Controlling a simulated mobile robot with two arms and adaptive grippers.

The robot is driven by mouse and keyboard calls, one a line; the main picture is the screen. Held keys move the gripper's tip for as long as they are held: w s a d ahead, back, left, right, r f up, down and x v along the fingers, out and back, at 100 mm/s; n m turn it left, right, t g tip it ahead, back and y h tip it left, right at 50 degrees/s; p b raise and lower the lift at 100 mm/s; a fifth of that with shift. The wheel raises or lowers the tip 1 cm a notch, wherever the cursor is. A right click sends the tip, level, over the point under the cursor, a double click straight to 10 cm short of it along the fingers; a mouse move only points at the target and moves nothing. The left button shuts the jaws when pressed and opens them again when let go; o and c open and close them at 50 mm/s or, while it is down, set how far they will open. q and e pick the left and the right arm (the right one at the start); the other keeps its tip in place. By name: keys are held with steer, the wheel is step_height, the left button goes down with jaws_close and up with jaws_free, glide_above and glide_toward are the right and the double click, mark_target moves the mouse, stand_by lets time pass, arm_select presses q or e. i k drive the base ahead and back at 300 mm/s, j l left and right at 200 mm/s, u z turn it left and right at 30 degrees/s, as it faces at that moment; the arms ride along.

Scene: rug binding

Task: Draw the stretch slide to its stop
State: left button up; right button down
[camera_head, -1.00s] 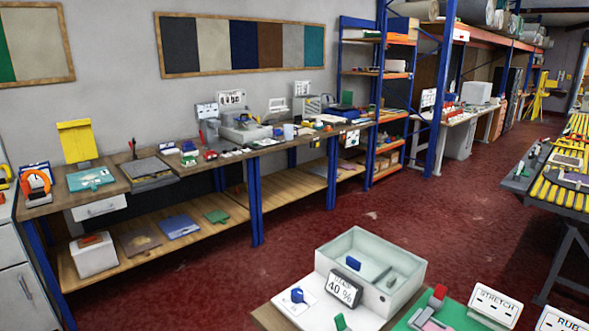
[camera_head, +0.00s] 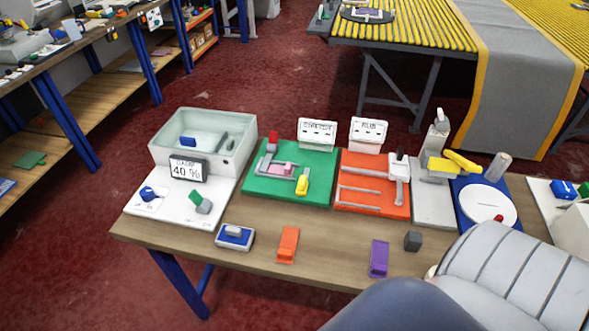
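The green board (camera_head: 258,186) lies on the wooden bench, with a white sign reading what looks like STRETCH (camera_head: 317,132) at its back right. On the board is a grey rail assembly (camera_head: 264,168) carrying a pink block (camera_head: 283,169). A red block (camera_head: 273,138) tops its back left end. A yellow piece (camera_head: 302,185) stands at the front right. I cannot tell which piece is the slide or where its stop is. Neither gripper is in view, and nothing is seen touching the board.
Left are a pale basin (camera_head: 203,139) and a 40 % sign (camera_head: 186,170); right are an orange board (camera_head: 371,191) and a round white plate (camera_head: 487,207). Orange (camera_head: 288,243), purple (camera_head: 379,258) and dark (camera_head: 413,241) blocks line the front. A large ribbed grey shape covers the bottom right.

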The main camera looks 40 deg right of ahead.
mark_target(302, 187)
steer(key=z, duration=1.25)
steer(key=i+l+u, duration=0.15)
steer(key=u, duration=0.2)
steer(key=l, duration=0.1)
